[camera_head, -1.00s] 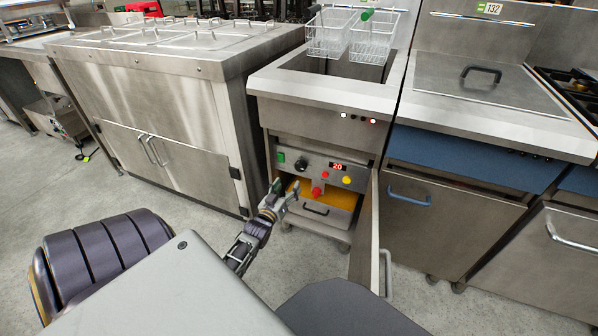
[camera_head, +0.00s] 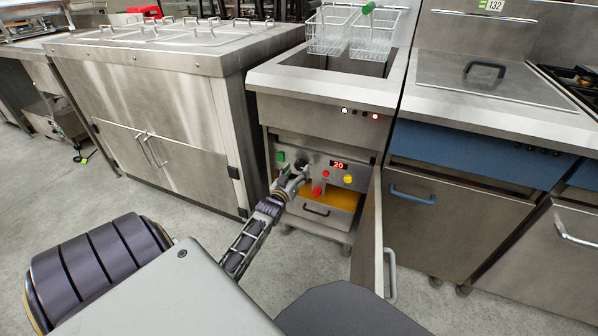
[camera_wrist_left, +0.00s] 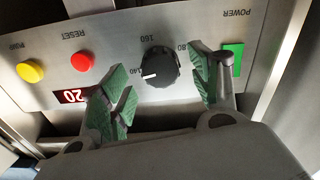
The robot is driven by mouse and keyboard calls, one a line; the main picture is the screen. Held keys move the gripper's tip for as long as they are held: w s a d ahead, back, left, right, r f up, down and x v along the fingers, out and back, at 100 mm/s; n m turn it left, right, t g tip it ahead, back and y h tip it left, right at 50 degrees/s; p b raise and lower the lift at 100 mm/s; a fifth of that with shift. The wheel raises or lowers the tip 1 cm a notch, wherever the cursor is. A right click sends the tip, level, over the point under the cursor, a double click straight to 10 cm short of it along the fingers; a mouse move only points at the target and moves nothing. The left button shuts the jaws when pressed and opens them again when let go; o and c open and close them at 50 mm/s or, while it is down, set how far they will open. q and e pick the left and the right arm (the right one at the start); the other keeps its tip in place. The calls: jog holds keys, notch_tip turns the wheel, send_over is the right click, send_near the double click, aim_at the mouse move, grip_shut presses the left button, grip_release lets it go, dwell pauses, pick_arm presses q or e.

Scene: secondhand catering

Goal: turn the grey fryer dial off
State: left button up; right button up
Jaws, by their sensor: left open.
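The fryer dial (camera_wrist_left: 160,66) is a dark round knob on the steel control panel, seen upside down in the left wrist view. Its white pointer mark faces left, near the printed 140. In the head view the dial (camera_head: 301,164) is small, just beyond my left gripper (camera_head: 294,178). In the left wrist view the left gripper (camera_wrist_left: 160,78) is open, with one green-padded finger on each side of the dial. I cannot tell whether either finger touches it. My right gripper is not in view.
A green POWER switch (camera_wrist_left: 232,59), a red RESET button (camera_wrist_left: 82,61) and a yellow button (camera_wrist_left: 30,71) share the panel. A red display (camera_head: 339,164) reads 20. The fryer's open door (camera_head: 368,240) stands to the right. A steel cabinet (camera_head: 170,150) is left.

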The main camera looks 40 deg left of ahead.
pick_arm(q)
jog(key=shift+b+x, duration=0.45)
jog(key=shift+x, duration=0.9)
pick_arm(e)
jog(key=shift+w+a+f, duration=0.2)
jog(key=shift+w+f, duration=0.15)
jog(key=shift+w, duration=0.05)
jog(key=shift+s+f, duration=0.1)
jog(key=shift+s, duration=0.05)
pick_arm(q)
jog(key=c, duration=1)
jog(key=shift+c, duration=0.2)
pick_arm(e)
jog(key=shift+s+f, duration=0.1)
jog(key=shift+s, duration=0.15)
